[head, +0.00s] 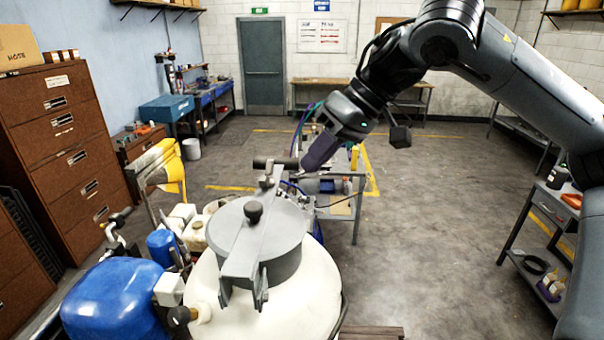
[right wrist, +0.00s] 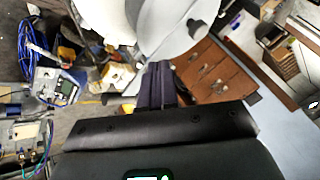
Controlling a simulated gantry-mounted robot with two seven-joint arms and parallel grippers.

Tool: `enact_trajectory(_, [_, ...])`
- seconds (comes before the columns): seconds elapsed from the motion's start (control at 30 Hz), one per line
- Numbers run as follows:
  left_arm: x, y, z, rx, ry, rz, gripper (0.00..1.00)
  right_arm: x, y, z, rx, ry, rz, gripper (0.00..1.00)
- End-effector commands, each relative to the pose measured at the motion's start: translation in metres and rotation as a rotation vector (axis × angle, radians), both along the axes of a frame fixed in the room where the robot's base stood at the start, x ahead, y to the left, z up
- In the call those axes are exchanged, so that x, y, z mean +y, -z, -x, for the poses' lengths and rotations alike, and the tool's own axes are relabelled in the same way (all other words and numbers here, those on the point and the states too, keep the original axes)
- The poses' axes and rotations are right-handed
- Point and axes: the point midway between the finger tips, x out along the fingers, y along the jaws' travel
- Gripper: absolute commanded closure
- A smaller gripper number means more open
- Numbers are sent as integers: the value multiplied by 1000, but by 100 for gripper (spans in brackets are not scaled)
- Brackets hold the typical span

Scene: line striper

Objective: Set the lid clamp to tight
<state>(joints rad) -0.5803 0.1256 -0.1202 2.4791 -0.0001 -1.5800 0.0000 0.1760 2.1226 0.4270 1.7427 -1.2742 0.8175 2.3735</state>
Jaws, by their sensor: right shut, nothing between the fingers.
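The grey round lid (head: 225,232) sits on top of the cream tank (head: 315,295). The lid clamp (head: 262,240) is a grey bar across the lid, with a black knob (head: 254,211) at its middle. A dark cylindrical grip (head: 272,163) shows at the clamp's far end. My right gripper (head: 306,168) is shut and empty beside that far end; whether it touches the clamp I cannot tell. Its shut fingers (right wrist: 160,82) also show in the right wrist view, below the pale grey lid (right wrist: 172,28). My left gripper is not in view.
A blue engine cover (head: 115,300) and a yellow part (head: 168,165) stand left of the tank. A grey cart (head: 345,208) stands behind it. Brown drawers (head: 75,150) line the left wall, and a shelf cart (head: 545,235) stands at right. The floor between is clear.

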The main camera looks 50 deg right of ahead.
Motion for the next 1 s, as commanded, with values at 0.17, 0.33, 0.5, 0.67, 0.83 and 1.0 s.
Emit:
enact_trajectory(0.17, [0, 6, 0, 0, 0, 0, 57, 2, -22, 16, -1, 4, 2, 100])
enact_trajectory(0.33, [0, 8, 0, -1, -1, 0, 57, 3, -33, 25, 1, 4, 0, 100])
enact_trajectory(0.5, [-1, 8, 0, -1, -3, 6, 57, 3, -37, 27, 2, 4, -1, 100])
enact_trajectory(0.67, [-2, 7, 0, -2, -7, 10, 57, 3, -37, 27, 2, 4, -1, 100])
enact_trajectory(0.83, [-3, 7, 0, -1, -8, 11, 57, 3, -37, 27, 2, 4, -1, 100])
enact_trajectory(1.0, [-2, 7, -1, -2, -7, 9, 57, 3, -37, 27, 2, 4, -1, 100])
